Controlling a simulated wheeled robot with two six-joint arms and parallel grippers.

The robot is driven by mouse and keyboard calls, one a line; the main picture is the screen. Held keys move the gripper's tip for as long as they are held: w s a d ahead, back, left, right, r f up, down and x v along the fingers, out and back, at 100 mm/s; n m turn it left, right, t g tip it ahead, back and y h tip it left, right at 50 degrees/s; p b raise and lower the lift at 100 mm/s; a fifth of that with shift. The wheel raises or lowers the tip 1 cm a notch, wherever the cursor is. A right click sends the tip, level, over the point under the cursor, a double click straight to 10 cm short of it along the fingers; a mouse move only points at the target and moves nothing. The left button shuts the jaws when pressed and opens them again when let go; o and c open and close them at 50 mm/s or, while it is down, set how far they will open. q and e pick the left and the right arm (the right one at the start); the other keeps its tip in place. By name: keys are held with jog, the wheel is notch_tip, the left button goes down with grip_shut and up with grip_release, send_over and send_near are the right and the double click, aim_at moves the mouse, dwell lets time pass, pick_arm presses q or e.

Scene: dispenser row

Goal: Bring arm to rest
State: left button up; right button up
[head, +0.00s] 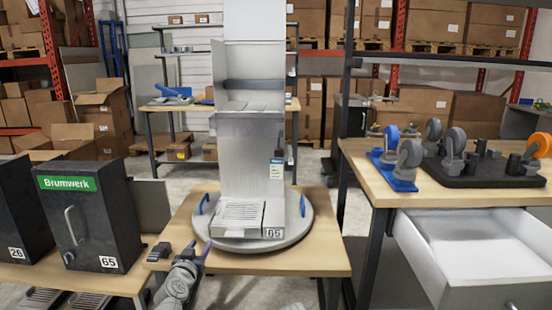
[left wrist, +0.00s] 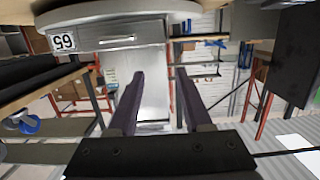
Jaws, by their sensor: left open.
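My right gripper is not in view.
A black Brumwerk cabinet (head: 88,215) labelled 65 stands left of the gripper on a bench. At right, a bench (head: 365,175) holds caster wheels (head: 411,152), above an open, empty-looking white drawer (head: 480,250). Racks with cardboard boxes (head: 108,112) fill the back.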

pick_arm(q)
jog(key=s+d+f+m+g+h, duration=0.2)
jog(key=s+d+f+g, duration=0.4)
jog(key=d, duration=0.3)
jog(key=s+d+f+m+g+h, duration=0.2)
jog(key=s+d+f+g, duration=0.1)
jog(key=s+d+f, duration=0.5)
jog(key=s+f+g+y, duration=0.4)
jog(key=s+g+y, duration=0.3)
jog(key=s, duration=0.8)
notch_tip(320, 180, up, 30)
jog(key=h+p, duration=0.1)
jog(key=p, duration=2.9)
jog(key=shift+w+n+g+p, duration=0.15)
jog(key=shift+n+g+p, duration=0.15)
jog(key=shift+p, duration=0.05)
